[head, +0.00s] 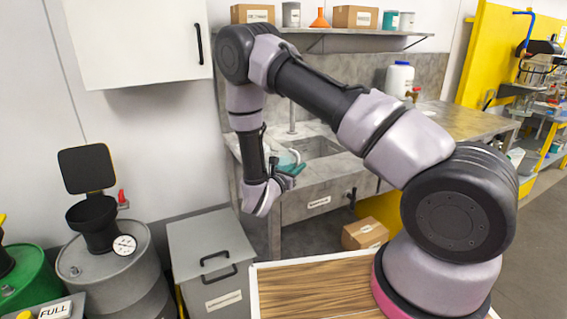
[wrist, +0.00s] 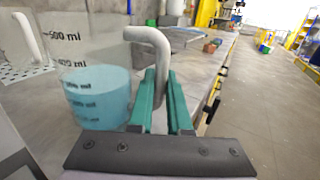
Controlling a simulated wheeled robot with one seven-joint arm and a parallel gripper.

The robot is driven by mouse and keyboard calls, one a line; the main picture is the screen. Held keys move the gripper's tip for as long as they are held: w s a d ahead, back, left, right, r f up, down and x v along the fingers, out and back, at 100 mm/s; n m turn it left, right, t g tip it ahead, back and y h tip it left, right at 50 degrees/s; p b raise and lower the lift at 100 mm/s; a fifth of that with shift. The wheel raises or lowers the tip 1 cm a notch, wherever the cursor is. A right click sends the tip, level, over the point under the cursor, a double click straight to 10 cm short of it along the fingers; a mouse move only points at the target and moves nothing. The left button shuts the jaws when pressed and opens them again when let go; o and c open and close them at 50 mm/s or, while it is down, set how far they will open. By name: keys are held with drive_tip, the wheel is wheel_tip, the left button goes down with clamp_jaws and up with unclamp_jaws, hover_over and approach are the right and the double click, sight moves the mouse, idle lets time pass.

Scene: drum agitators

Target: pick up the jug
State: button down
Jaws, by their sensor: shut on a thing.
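The jug (wrist: 95,100) is clear, with ml marks on its side and blue liquid in its lower part. It fills the left of the wrist view. Its pale grey handle (wrist: 150,36) runs down between the two green fingers of my gripper (wrist: 161,85), which are shut on it. In the head view my gripper (head: 292,171) is at the front of the sink counter, pointing right. The jug (head: 287,157) shows there only in part behind my wrist. The jug looks upright. I cannot tell whether its base touches the counter.
The sink counter (head: 345,172) has a basin right of my gripper. A white container (head: 399,78) stands farther right. A shelf (head: 350,31) with boxes hangs above. Grey drum (head: 120,275) and grey bin (head: 215,260) stand at left. A cardboard box (head: 365,233) lies below.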

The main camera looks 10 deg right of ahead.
drive_tip(key=shift+r, duration=0.1)
drive_tip(key=shift+r, duration=4.75)
drive_tip(key=shift+a+r, duration=0.1)
